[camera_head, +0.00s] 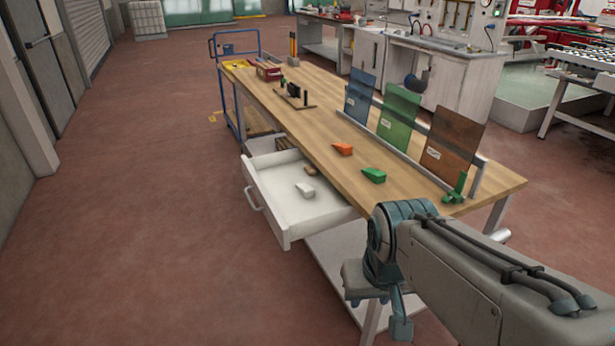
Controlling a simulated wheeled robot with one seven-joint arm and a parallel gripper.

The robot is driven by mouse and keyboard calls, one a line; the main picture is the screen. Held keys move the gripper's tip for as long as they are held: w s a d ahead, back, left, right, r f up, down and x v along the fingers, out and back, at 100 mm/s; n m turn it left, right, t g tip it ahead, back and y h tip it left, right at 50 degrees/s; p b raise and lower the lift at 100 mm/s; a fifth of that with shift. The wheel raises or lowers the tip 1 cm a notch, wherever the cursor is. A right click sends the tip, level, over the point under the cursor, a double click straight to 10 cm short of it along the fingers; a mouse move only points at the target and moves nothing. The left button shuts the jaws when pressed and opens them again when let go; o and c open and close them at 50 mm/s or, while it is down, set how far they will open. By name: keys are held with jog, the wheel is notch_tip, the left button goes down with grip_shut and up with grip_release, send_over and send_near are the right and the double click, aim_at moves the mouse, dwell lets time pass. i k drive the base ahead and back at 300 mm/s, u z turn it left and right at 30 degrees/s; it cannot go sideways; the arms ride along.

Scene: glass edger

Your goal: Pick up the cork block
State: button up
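I cannot clearly single out a cork block. Small brown pieces (284,143) show at the back of the open white drawer (270,208), partly under the tabletop; I cannot tell whether one is cork. A pale, whitish block (305,190) lies on the drawer floor. My arm reaches in from the bottom right and bends down at its blue-grey joint. My gripper (400,328) appears at its lower end, in front of the table and right of the drawer, apart from these things. Its fingers are not clear enough to tell open from shut.
The wooden workbench (315,130) carries an orange wedge (342,149), a green wedge (374,175), a red box (269,72) and a rack with blue, green (399,118) and brown panels. A blue-framed cart (236,48) stands at its far end. The floor at left is clear.

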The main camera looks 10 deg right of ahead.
aim_at(311, 171)
jog(key=u, duration=1.35)
jog(key=i, duration=1.65)
jog(key=z, duration=0.25)
jog(key=i, duration=1.05)
jog(key=z, duration=1.45)
jog(key=i, duration=0.45)
jog(key=z, duration=0.35)
